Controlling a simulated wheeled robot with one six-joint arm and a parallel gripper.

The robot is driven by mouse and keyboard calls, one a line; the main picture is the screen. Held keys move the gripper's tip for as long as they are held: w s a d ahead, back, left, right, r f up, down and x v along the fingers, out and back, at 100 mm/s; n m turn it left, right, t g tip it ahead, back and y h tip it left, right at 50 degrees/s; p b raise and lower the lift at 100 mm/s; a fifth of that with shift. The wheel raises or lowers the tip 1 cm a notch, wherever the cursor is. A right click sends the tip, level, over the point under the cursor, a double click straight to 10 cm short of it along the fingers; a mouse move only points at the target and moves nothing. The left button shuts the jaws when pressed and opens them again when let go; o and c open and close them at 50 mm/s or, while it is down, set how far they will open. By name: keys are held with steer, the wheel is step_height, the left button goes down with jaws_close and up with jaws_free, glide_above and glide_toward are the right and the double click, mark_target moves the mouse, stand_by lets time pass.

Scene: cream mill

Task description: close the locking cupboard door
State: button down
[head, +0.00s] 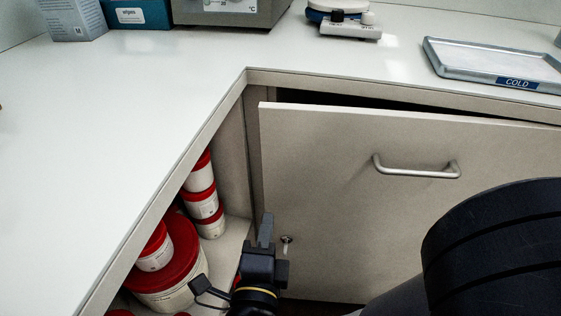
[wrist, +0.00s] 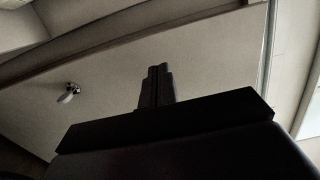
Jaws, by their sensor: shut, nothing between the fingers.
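The locking cupboard door (head: 340,200) is a pale grey panel under the right part of the counter. It stands ajar, with a dark gap along its top edge. It carries a metal bar handle (head: 415,172) and, low near its left edge, a lock with a key (head: 287,240). My gripper (head: 266,228) is shut and empty, in front of the door's lower left part, left of the key. In the wrist view the shut fingers (wrist: 156,85) point at the door panel (wrist: 105,75), and the lock (wrist: 69,92) is to their left. I cannot tell whether the fingertips touch the door.
An open shelf left of the door holds several red-lidded white tubs (head: 165,265). The white counter (head: 130,110) runs above. On it are a tray marked COLD (head: 495,62), a small white device (head: 343,22) and a box (head: 72,18).

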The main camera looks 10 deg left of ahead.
mark_target(274, 183)
steer(key=shift+w+a+b, duration=0.1)
steer(key=shift+w+b, duration=0.7)
steer(key=shift+w, duration=3.1)
